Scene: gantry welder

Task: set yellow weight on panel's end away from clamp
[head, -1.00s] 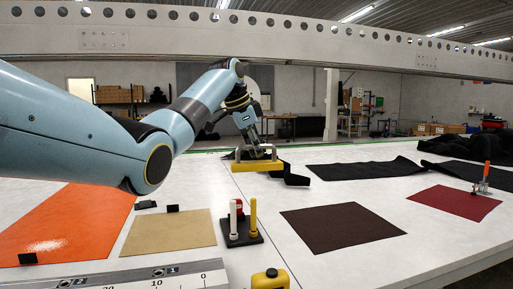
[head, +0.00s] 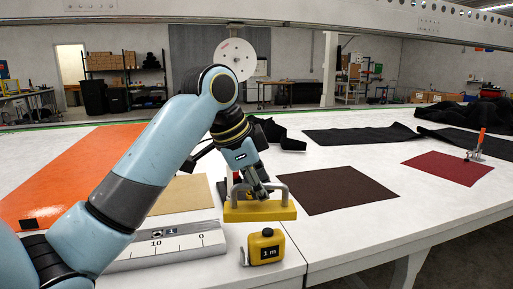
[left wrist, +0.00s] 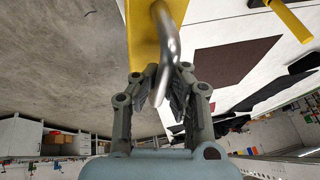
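The yellow weight (head: 260,212) is a bar with a grey metal handle. My left gripper (head: 262,190) is shut on the handle; in the left wrist view the fingers (left wrist: 166,82) close around the metal handle (left wrist: 164,40) of the yellow weight (left wrist: 143,30). I cannot tell whether the weight touches the table. The clamp (head: 476,148), with an orange handle, stands at the right edge of the dark red panel (head: 447,169). The panel's left end is bare. My right gripper is not in view.
A dark brown sheet (head: 340,190) lies between the weight and the red panel. An orange sheet (head: 80,175) and a tan sheet (head: 183,193) lie left. Black cloth (head: 360,134) lies behind.

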